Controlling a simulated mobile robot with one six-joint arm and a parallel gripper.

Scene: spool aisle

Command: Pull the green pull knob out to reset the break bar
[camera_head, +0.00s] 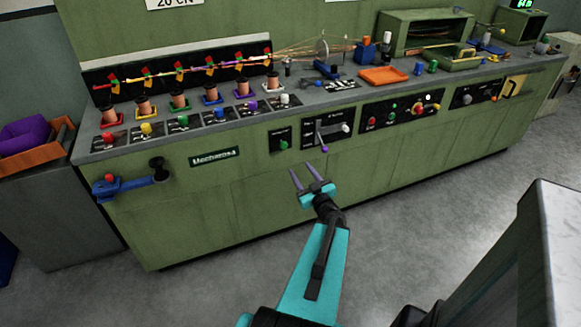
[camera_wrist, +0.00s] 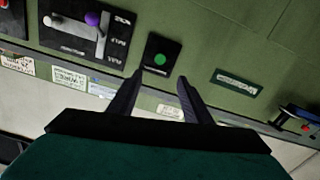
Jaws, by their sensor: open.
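The green pull knob (camera_head: 284,145) sits on a small black plate on the front face of the green machine, left of the lever panel. In the wrist view the green knob (camera_wrist: 160,58) shows as a round green disc on its black plate, just beyond and between my fingertips. My gripper (camera_head: 301,168) is open and empty, its two fingers apart and pointing toward the machine front, below and right of the knob in the head view. In the wrist view my gripper (camera_wrist: 160,77) does not touch the knob. How far the knob stands out is hard to tell.
A lever panel (camera_head: 328,130) with a purple-tipped lever is right of the knob; a panel of buttons (camera_head: 400,109) is farther right. Spools line the top. The floor in front is clear.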

